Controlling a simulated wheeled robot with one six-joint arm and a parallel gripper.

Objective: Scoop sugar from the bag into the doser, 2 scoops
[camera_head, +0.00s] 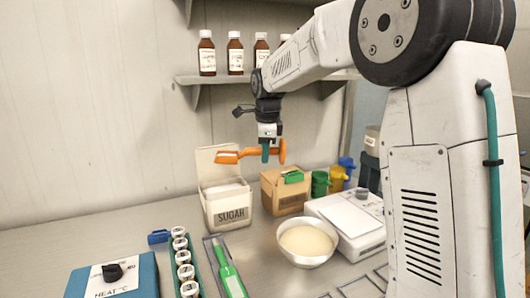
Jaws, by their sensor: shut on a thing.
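My gripper (267,152) is shut on an orange scoop (228,157) and holds it level in the air. The scoop's bowl points left, over the open top of the white sugar bag (222,211), with a clear gap between them. The bag stands upright, has a raised back flap and is labelled SUGAR. White contents show at its opening. Whether the scoop holds any sugar is too small to tell. I cannot tell which thing here is the doser.
A brown box (283,196) with a green piece on top stands right of the bag. Jars, a green-handled tool and a blue heater (135,278) fill the front left. Bottles line a shelf (205,79).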

